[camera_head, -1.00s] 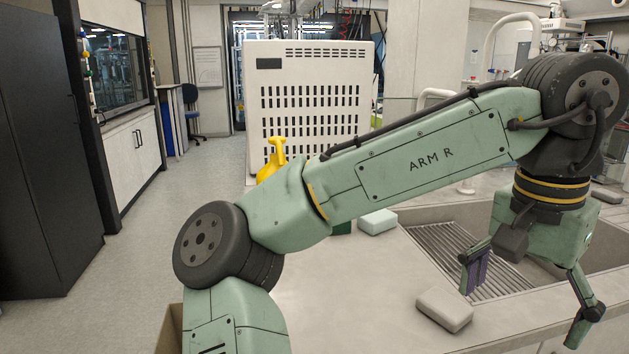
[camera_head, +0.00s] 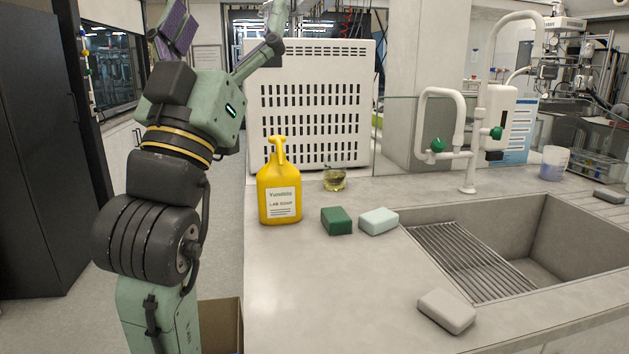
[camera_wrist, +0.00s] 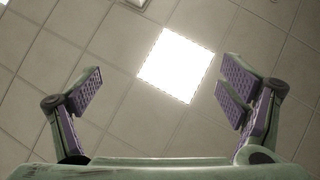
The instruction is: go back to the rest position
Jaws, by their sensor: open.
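My gripper (camera_head: 222,40) is raised at the upper left of the head view, pointing up, left of the counter. Its fingers are spread wide with nothing between them. In the wrist view the two purple-padded fingers (camera_wrist: 160,92) stand far apart against the ceiling tiles and a bright ceiling light (camera_wrist: 176,65). My arm stands folded upright at the left, clear of the counter.
The counter (camera_head: 330,290) holds a yellow soap bottle (camera_head: 280,195), a small glass with yellowish liquid (camera_head: 334,180), a green sponge (camera_head: 336,220), a pale sponge (camera_head: 379,221) and a grey block (camera_head: 446,311). A sink (camera_head: 575,240), white taps (camera_head: 459,150) and a white slotted cabinet (camera_head: 310,105) stand beyond.

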